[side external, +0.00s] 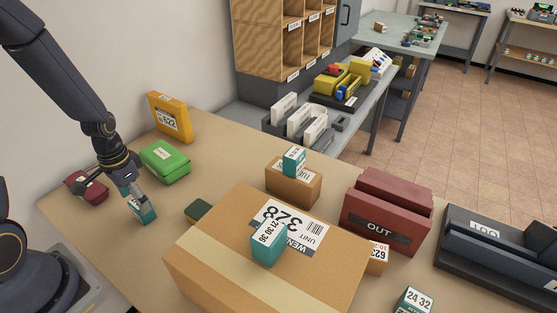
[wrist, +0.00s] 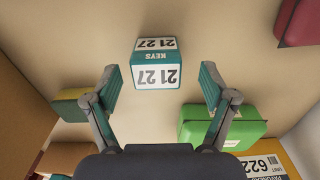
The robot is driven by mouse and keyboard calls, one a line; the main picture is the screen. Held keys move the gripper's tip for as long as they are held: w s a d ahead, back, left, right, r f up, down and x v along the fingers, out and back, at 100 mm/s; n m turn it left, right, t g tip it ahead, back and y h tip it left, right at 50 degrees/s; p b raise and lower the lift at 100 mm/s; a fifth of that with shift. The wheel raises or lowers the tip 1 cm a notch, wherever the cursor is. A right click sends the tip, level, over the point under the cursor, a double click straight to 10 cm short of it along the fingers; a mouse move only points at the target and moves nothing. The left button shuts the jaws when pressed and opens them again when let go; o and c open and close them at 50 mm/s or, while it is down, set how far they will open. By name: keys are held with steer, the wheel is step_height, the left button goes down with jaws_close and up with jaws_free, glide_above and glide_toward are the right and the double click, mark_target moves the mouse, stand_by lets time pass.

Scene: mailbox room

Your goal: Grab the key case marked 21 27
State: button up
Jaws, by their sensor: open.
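The key case marked 21 27 (wrist: 157,65) is a small teal box with white number labels. It stands on the table between the spread fingers of my gripper (wrist: 158,85) in the wrist view, a little beyond the fingertips in that picture. In the side view the teal case (side external: 147,215) stands at the left of the table, directly under my gripper (side external: 137,198), which partly covers it. My gripper is open and empty.
A green case (side external: 164,161), a dark red case (side external: 86,187) and a yellow box (side external: 170,117) lie nearby. A small dark green box (side external: 199,210) and a large cardboard box (side external: 200,262) stand to the right. Other teal cases are marked 21 30 36 (side external: 268,242) and 24 32 (side external: 414,300).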

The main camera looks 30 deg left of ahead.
steer(key=f, duration=0.4)
steer(key=shift+w+d, duration=0.2)
steer(key=c, duration=1.3)
